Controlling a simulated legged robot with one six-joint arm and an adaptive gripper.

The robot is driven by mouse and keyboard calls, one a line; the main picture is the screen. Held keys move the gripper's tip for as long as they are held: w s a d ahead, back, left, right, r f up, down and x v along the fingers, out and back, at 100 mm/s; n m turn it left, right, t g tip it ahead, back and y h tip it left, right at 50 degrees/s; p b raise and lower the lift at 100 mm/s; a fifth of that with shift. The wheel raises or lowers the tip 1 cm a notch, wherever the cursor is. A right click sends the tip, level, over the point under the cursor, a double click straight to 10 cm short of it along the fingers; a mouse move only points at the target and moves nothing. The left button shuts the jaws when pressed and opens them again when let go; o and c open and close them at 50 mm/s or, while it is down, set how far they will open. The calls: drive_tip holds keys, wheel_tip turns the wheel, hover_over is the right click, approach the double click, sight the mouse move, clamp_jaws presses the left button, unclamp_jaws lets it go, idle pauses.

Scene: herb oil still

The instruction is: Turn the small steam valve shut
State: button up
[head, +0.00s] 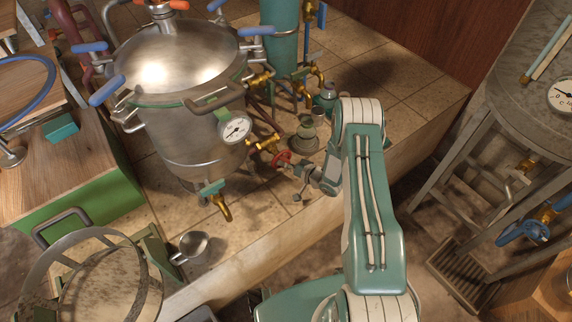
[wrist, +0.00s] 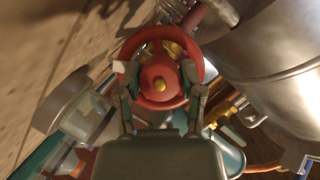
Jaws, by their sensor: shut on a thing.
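The small steam valve has a red handwheel (head: 281,159) on a brass valve body (head: 262,144), beside the steel still pot (head: 190,140). My gripper (head: 292,167) reaches the wheel from the right in the head view. In the wrist view its two fingers (wrist: 160,78) lie over the left and right sides of the wheel, shut on it. The fingertips partly cover the rim. How far the valve is turned cannot be told.
A pressure gauge (head: 236,129) sits on the pot just above the valve. A brass tap (head: 221,205) hangs below the pot, near a small metal cup (head: 190,246). A glass jar (head: 304,135) stands behind my gripper.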

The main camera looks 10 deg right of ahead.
drive_tip(key=m, duration=0.1)
drive_tip(key=m+y, duration=0.1)
drive_tip(key=m, duration=0.1)
drive_tip(key=m+y, duration=0.1)
drive_tip(key=shift+w+d+r+t, duration=0.15)
drive_tip(key=shift+w+t, duration=0.15)
drive_tip(key=shift+t, duration=0.1)
drive_tip(key=shift+m, duration=0.4)
drive_tip(key=o, duration=1.2)
drive_tip(key=shift+w, duration=0.15)
drive_tip(key=shift+c, duration=0.2)
drive_tip(key=v, duration=1.2)
drive_tip(key=shift+d+f, duration=0.1)
drive_tip(key=shift+f, duration=0.2)
